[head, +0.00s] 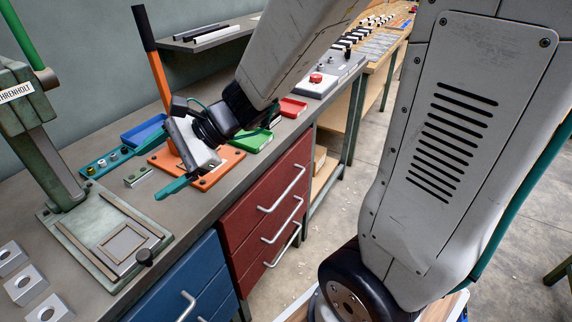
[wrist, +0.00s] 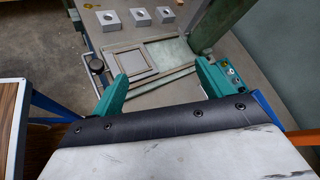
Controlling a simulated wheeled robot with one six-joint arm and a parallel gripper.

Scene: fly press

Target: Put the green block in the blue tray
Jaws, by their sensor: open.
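The blue tray (head: 145,133) is on the bench near the wall, behind the orange lever tool; part of it is hidden. A blue edge, likely the same tray, shows at the right of the wrist view (wrist: 266,108). I cannot make out a green block in either view. My gripper (wrist: 162,70) has two teal fingers, wide apart, with nothing between them. It points towards the press base. In the head view my gripper (head: 172,188) is low over the bench by the orange lever tool; only one finger shows clearly.
The orange lever tool (head: 158,75) stands close to my gripper. The green fly press (head: 65,180) is at left, with grey holed blocks (head: 25,285) before it. A teal holder (head: 102,164) lies behind. A green tray (head: 252,141) and a red tray (head: 292,107) are to the right.

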